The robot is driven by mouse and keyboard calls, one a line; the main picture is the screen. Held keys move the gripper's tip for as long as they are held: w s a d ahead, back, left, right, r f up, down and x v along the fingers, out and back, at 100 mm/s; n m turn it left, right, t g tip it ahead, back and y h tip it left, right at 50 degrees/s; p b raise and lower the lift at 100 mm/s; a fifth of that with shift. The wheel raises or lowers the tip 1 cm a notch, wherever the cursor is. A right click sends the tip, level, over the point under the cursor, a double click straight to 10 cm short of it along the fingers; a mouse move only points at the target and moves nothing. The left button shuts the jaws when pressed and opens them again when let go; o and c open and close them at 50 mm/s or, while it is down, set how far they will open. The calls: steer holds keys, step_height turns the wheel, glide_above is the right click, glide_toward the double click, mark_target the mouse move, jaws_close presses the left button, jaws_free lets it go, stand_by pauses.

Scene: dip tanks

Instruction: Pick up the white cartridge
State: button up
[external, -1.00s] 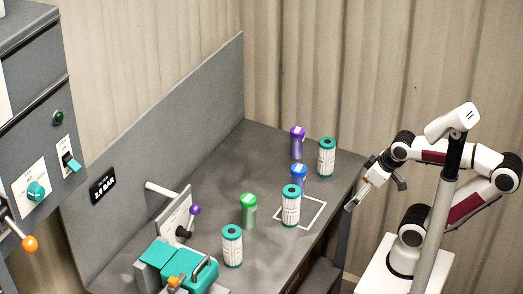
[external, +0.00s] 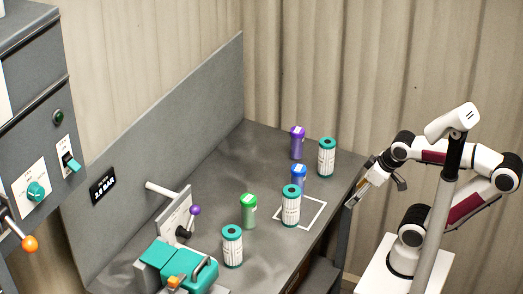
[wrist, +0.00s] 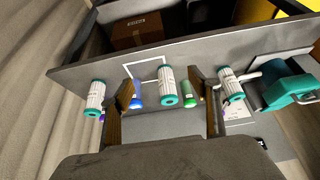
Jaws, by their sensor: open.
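Three white cartridges with teal ends stand upright on the grey bench: one at the far corner (external: 327,158), one in the middle (external: 291,207) by a white square outline, and one near the teal clamp (external: 232,247). In the wrist view they show at left (wrist: 95,97), centre (wrist: 167,80) and right (wrist: 231,86). My gripper (external: 374,194) is open and empty beside the bench's right edge, apart from all of them. In the wrist view its two fingers (wrist: 161,80) frame the middle cartridge, which stands farther off.
Purple (external: 297,143), blue (external: 299,175) and green (external: 249,211) cylinders stand close to the white cartridges. The white square outline (external: 318,219) lies on the bench. A teal clamp (external: 185,262) and a purple-knobbed lever (external: 195,210) stand at the near end. A grey panel lines the back.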

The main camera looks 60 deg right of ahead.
mark_target(291, 206)
steer(key=w+a+f+m+t+y, duration=0.1)
steer(key=w+a+f+m+t, duration=0.1)
steer(key=w+a, duration=0.75)
steer(key=w+a+f+m+t+y, duration=0.1)
steer(key=w+a+f+t+y, duration=0.15)
steer(key=w+a, duration=0.65)
steer(key=w+d+f+m+h, duration=0.1)
steer(key=w+d+f+h, duration=0.1)
steer(key=f, duration=0.1)
steer(key=w+d+f+m+t+h, duration=0.1)
steer(key=w+d+f+h, duration=0.1)
steer(key=f+h, duration=0.1)
steer(key=w+d+f+m+h, duration=0.2)
steer(key=f+h, duration=0.1)
steer(key=f, duration=0.1)
steer(key=shift+d+f, duration=0.25)
steer(key=shift+f, duration=0.05)
steer(key=s+d+h, duration=0.1)
steer(key=h, duration=0.1)
steer(key=s+d+f+t+h, duration=0.1)
steer(key=s+d+h, duration=0.1)
steer(key=s+d+r+m+h, duration=0.2)
steer(key=s+r+h, duration=0.2)
steer(key=s+h, duration=0.1)
steer(key=shift+s+d+m, duration=0.15)
steer(key=shift+d+m, duration=0.15)
steer(key=shift+d, duration=0.05)
steer(key=shift+d, duration=0.1)
